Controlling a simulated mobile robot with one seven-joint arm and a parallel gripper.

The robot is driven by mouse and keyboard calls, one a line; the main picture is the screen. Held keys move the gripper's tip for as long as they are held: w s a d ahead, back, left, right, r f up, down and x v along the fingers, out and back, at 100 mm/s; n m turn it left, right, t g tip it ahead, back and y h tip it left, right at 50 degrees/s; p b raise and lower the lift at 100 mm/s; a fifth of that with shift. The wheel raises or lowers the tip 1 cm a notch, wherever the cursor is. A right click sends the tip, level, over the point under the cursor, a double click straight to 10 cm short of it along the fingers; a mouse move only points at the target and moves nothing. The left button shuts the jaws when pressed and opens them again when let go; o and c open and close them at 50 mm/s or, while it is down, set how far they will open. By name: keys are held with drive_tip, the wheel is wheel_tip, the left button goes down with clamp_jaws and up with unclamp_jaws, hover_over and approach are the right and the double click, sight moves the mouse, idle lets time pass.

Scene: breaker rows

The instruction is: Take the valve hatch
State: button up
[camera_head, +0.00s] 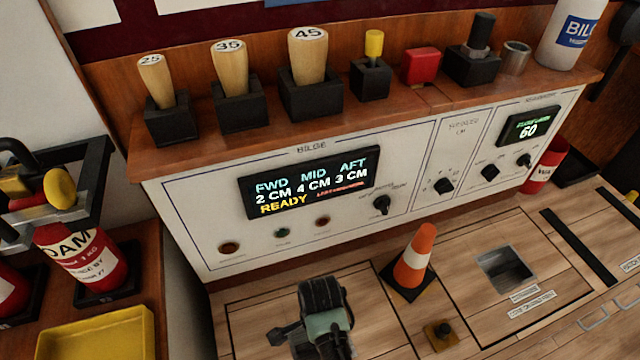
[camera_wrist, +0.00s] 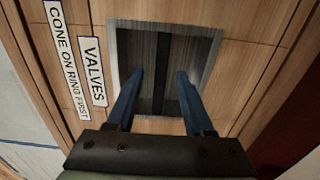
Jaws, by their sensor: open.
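In the wrist view, the wooden valve hatch (camera_wrist: 140,135) has a VALVES label (camera_wrist: 93,71) and a CONE ON RING FIRST label (camera_wrist: 66,60). Its square metal-lined recess (camera_wrist: 212,45) has a dark bar (camera_wrist: 161,50) across it. My gripper (camera_wrist: 160,73) is open over the recess, its two blue fingers on either side of the bar. I cannot tell how deep the fingertips are. In the head view, my gripper (camera_head: 325,315) is low at the bottom centre and its fingers are hidden; the hatch under it is hidden too.
Another floor recess (camera_head: 505,268) lies farther right. The white BILGE panel (camera_head: 220,220) rises behind. A yellow tray (camera_head: 95,335) is at left.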

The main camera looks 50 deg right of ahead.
drive_tip(key=shift+f, duration=0.55)
clamp_jaws()
idle(0.9)
drive_tip(key=shift+r, duration=0.15)
